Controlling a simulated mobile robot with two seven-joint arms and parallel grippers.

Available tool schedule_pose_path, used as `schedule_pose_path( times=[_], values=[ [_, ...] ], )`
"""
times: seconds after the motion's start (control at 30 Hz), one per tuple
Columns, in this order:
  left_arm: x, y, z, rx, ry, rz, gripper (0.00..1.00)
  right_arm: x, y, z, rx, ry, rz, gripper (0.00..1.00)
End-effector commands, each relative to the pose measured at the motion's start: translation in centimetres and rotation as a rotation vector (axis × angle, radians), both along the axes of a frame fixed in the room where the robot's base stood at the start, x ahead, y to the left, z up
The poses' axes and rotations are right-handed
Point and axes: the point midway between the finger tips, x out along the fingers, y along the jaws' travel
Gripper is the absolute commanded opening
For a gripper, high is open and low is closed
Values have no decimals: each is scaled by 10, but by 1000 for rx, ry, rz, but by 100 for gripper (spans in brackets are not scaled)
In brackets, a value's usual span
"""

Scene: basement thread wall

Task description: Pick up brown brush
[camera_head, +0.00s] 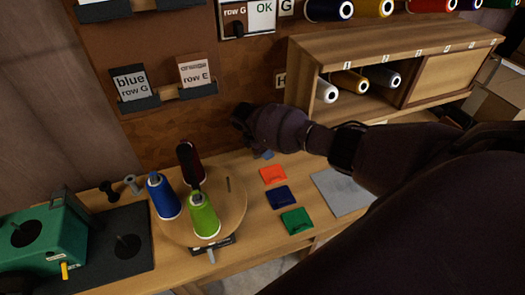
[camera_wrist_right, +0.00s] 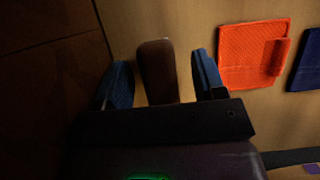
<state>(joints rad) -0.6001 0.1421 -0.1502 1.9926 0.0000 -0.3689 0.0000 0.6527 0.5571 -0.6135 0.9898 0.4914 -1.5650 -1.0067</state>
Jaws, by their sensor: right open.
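A brown, round-ended piece, seemingly the brown brush (camera_wrist_right: 155,62), stands out between the two blue fingers of my right gripper (camera_wrist_right: 160,78) in the right wrist view. The fingers are open on either side of it, with a narrow gap at each side. Its lower part is hidden behind the gripper body. In the head view my right gripper (camera_head: 263,152) is low over the table near the back wall, and the brush is hidden behind my arm. My left gripper is not in view.
An orange patch (camera_head: 272,174) lies beside the gripper, with blue (camera_head: 280,197) and green patches (camera_head: 296,221) in front. A round wooden stand (camera_head: 236,203) with thread cones is to the left. A wooden cubby shelf (camera_head: 395,45) stands at right. The brown wall is close behind.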

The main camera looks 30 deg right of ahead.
Motion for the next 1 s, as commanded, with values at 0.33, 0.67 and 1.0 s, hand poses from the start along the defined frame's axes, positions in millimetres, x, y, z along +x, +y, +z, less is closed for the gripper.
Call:
schedule_pose_path(
  times=[0.33, 0.67, 1.0],
  values=[
    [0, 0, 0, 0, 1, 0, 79, 1, 0, 0, 0, -2, 1, 44],
    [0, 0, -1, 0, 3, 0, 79, 1, 0, 0, -1, -2, 0, 10],
    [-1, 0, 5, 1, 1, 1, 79, -1, -1, 4, -1, -3, -1, 10]
  ],
)
